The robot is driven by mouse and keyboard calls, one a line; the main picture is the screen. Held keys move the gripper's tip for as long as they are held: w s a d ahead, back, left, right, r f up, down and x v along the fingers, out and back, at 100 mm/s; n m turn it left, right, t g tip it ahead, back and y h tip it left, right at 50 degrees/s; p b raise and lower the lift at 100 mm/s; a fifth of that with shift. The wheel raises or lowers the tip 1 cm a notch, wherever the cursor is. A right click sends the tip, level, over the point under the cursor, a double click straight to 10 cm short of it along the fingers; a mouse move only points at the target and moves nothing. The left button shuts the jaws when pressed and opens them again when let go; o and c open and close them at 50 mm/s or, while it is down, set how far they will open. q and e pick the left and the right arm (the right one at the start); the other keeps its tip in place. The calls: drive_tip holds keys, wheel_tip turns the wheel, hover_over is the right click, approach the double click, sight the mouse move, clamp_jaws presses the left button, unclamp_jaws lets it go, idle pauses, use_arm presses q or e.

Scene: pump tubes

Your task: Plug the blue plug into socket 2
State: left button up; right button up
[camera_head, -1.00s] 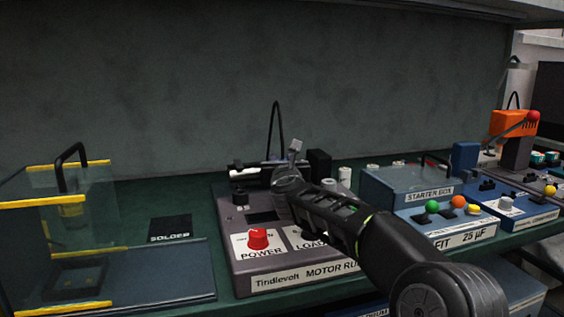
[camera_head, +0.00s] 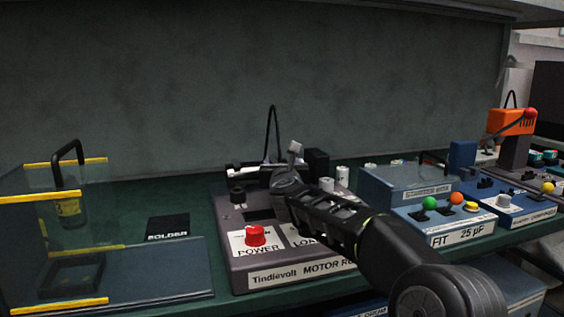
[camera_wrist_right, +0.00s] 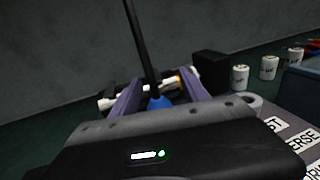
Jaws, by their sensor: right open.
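The blue plug (camera_wrist_right: 158,103) shows low between the two fingers of my right gripper (camera_wrist_right: 160,92) in the right wrist view. A black cable (camera_wrist_right: 140,45) rises from it, and this cable also shows as a thin loop (camera_head: 273,130) in the head view. The fingers stand apart on either side of the plug, with gaps visible. In the head view my right gripper (camera_head: 293,160) is over the back of the grey motor unit (camera_head: 235,262), and the plug is hidden there. I cannot make out socket 2 or its number. My left gripper is not in view.
The motor unit carries a red power knob (camera_head: 256,236). A black block (camera_head: 317,162) and white cylinders (camera_head: 342,175) stand right of the gripper. The blue starter box (camera_head: 405,190) is farther right. A clear yellow-edged case (camera_head: 65,250) stands left.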

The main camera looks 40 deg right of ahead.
drive_tip(key=shift+f, duration=0.35)
drive_tip(key=v, duration=0.7)
drive_tip(key=shift+s+r+b, duration=0.25)
drive_tip(key=shift+s+b, duration=0.1)
drive_tip(key=shift+s+a, duration=0.15)
drive_tip(key=shift+s, duration=0.2)
drive_tip(key=shift+f, duration=0.1)
idle(0.7)
